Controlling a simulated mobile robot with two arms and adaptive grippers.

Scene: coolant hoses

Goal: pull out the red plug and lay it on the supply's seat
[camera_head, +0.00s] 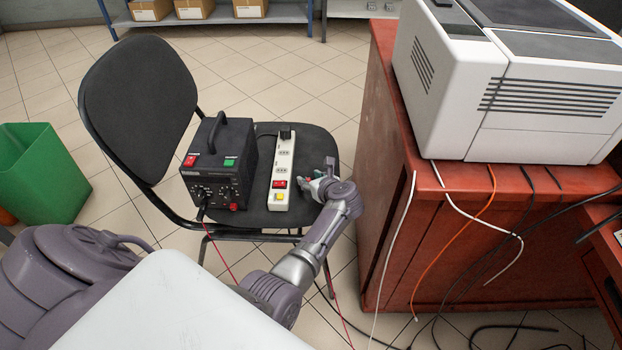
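The black power supply (220,165) stands on the dark chair seat (258,219). A small red piece (233,207) shows low on its front; I cannot tell whether it is the red plug or a socket. A thin red lead (222,262) hangs below the supply. My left gripper (318,181) is over the right part of the seat, just right of the white power strip. Small red and green bits show at its fingers, too small to tell whether it holds anything. My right gripper is not in view.
The white power strip (284,160) lies right of the supply, with a black plug at its far end. The chair backrest (138,105) rises at the left. A red cabinet (385,190) with hanging cables stands close at right. A green bin (42,175) is far left.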

